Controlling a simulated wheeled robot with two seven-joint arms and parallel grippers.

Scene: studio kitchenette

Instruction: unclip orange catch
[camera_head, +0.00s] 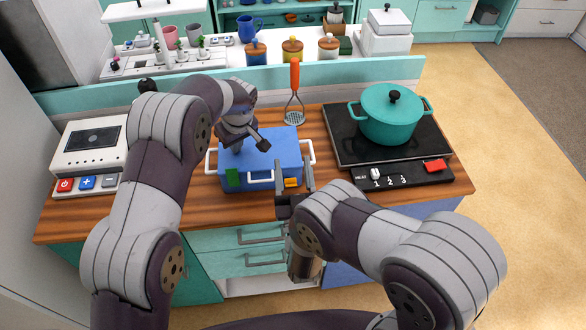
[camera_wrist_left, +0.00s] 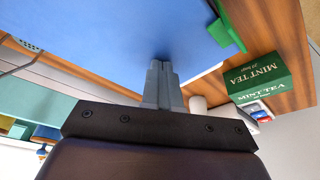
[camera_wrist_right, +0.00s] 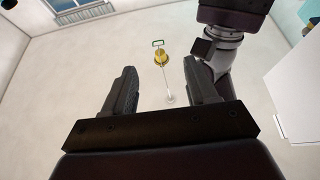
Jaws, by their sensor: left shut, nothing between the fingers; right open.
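A blue box (camera_head: 272,152) with white handles sits on the wooden counter. The orange catch (camera_head: 291,182) is low on its front, right of the front handle. A green catch (camera_head: 232,177) is at the front left; it also shows in the left wrist view (camera_wrist_left: 226,32). My left gripper (camera_head: 263,144) is shut and empty over the lid; I cannot tell if it touches. My right gripper (camera_head: 293,176) is open in front of the box, its fingers either side of the orange catch in the picture. Contact is unclear. The right wrist view does not show the catch.
A black hob (camera_head: 350,145) with a teal pot (camera_head: 392,113) stands to the right. An orange-handled masher (camera_head: 294,95) is behind the box. A white appliance (camera_head: 88,148) is at the left. A mint tea box (camera_wrist_left: 257,72) shows in the left wrist view.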

